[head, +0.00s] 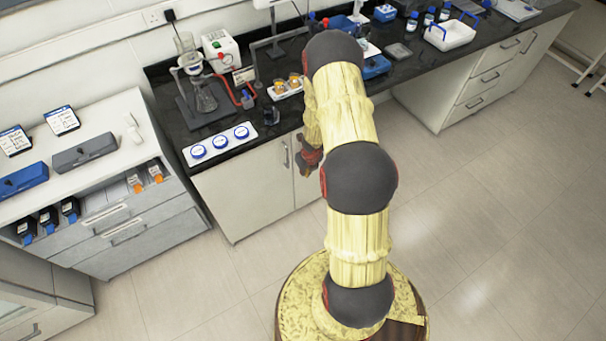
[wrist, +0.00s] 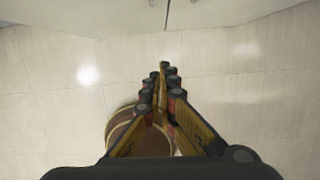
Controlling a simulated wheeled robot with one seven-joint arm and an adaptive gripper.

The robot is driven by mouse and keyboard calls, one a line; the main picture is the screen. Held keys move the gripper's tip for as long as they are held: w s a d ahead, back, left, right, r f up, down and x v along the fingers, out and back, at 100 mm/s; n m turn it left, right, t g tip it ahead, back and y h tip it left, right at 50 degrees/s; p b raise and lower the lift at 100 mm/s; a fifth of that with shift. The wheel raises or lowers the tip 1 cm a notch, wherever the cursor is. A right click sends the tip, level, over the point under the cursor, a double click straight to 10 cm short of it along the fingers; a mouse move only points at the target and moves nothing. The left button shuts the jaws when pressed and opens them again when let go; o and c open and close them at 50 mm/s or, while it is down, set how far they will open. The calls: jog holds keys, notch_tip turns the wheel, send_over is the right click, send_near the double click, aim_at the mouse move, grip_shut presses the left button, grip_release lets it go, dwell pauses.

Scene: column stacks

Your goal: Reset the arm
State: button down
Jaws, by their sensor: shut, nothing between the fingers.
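My arm rises from my round base in the head view and bends over toward the bench. My gripper (head: 308,160) hangs in front of the bench's cabinet doors, below the worktop edge, partly hidden behind my arm. In the wrist view my gripper (wrist: 164,66) points down over the floor. Its fingers meet at the tips, with nothing between them.
A dark bench (head: 268,128) holds a white tray with blue-ringed round items (head: 221,143), glassware on a stand (head: 203,98) and a white device (head: 221,50). A lower white cabinet (head: 95,130) stands left. The tiled floor (head: 480,200) at right is clear.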

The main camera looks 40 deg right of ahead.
jog(key=v, duration=0.3)
jog(key=shift+p, duration=0.4)
